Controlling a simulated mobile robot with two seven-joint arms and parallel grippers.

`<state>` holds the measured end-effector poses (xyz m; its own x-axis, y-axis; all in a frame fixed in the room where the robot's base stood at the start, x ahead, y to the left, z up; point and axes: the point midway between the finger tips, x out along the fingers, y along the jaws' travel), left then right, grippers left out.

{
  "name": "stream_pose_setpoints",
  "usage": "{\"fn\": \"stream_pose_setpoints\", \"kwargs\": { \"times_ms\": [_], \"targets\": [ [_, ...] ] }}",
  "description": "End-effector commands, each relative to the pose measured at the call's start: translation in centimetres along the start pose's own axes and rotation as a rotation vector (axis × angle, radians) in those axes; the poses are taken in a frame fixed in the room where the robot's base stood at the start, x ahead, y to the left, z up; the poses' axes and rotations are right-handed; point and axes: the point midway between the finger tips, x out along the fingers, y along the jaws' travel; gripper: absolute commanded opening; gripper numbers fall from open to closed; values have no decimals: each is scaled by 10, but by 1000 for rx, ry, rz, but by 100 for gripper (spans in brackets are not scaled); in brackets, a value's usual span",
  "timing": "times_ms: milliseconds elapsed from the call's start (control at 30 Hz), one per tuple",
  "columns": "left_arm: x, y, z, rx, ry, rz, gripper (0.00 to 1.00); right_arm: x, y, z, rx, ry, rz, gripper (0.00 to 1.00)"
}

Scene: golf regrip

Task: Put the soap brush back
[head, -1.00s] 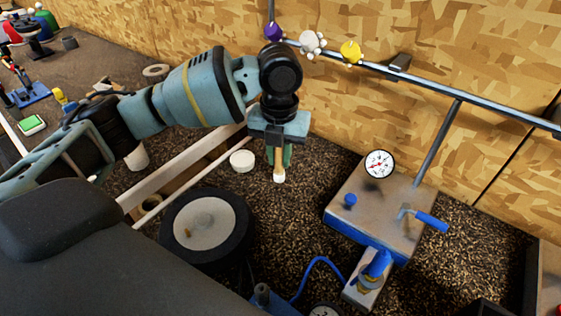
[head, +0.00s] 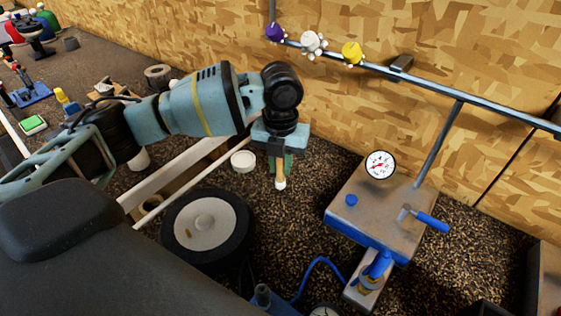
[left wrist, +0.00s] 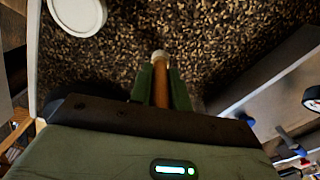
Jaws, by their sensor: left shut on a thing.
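My left gripper (head: 280,165) points down above the dark granular surface (head: 300,220) in the head view. It is shut on the soap brush (head: 281,184), whose wooden shaft and white tip show below the fingers. In the left wrist view the brush (left wrist: 161,85) stands between the two green fingers (left wrist: 161,88), with its pale round end outward. A white round dish (head: 243,160) lies on the granular surface just left of the gripper, and it also shows at the top left of the left wrist view (left wrist: 78,12). My right gripper does not show.
A round black-rimmed disc (head: 205,226) stands at the front left. A blue and grey box (head: 380,210) with a gauge (head: 380,165) and a blue-handled lever stands to the right. A white rail (head: 175,180) runs behind the disc. A metal bar (head: 440,88) crosses the wooden wall.

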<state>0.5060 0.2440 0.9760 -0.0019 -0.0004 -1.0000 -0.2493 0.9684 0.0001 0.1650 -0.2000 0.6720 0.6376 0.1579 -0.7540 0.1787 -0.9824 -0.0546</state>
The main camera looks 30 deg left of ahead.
Motion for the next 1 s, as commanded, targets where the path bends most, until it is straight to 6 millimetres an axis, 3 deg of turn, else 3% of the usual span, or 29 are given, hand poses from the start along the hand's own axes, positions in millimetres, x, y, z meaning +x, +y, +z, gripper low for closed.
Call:
{"fn": "stream_pose_setpoints", "kwargs": {
  "times_ms": [33, 200, 567, 733, 1000],
  "targets": [
    [1, 0, 0, 0, 1, 0, 20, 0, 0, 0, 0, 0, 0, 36],
    [1, 0, 0, 0, 1, 0, 40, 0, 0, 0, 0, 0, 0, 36],
    [-4, 0, 0, 1, -1, -1, 40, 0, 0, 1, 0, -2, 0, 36],
    [-28, -1, 0, 1, -3, -2, 40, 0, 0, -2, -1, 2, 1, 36],
    [-83, -1, 1, -1, -2, -2, 40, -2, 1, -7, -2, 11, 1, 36]
  ]
}}
